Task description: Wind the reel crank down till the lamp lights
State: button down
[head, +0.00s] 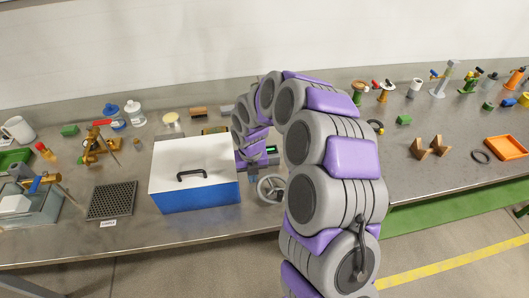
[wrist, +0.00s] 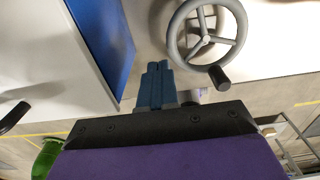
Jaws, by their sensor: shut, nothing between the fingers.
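A grey spoked crank wheel (wrist: 206,36) with a dark knob (wrist: 219,77) is at the upper middle of the wrist view. It also shows in the head view (head: 268,189), just right of the case and partly behind my arm. My gripper (wrist: 157,68) is shut and empty. Its blue-grey fingers lie left of the wheel in the picture, apart from the knob. A small dark unit with a green display (head: 271,149) shows behind my arm; I cannot tell whether it is the lamp. I cannot make out the reel itself.
A blue case (head: 198,197) with a white lid and black handle stands left of the wheel. A dark perforated tray (head: 111,200) lies further left. Bottles, tools and small parts line the back of the bench. Bare bench lies in front of the wooden blocks (head: 430,147) on the right.

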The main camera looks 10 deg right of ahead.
notch_tip(320, 180, up, 4)
jog(key=shift+f+p, duration=0.1)
jog(key=shift+p, duration=1.1)
jog(key=s+d+r+m, duration=0.2)
jog(key=s+r+m, duration=0.5)
jog(key=s+m, duration=0.15)
jog(key=s+d+r+m, duration=0.2)
jog(key=s+r+m, duration=0.5)
jog(key=s+m, duration=0.15)
jog(key=s+d+r+m+g, duration=0.1)
jog(key=s+m, duration=0.8)
jog(key=s+d+r+m, duration=0.1)
jog(key=s+d+m, duration=0.1)
jog(key=s+m, duration=0.8)
jog(key=shift+d+r+g, duration=0.2)
jog(key=shift+r+g, duration=0.15)
jog(key=shift+g, duration=0.05)
jog(key=c, duration=1.9)
grip_release()
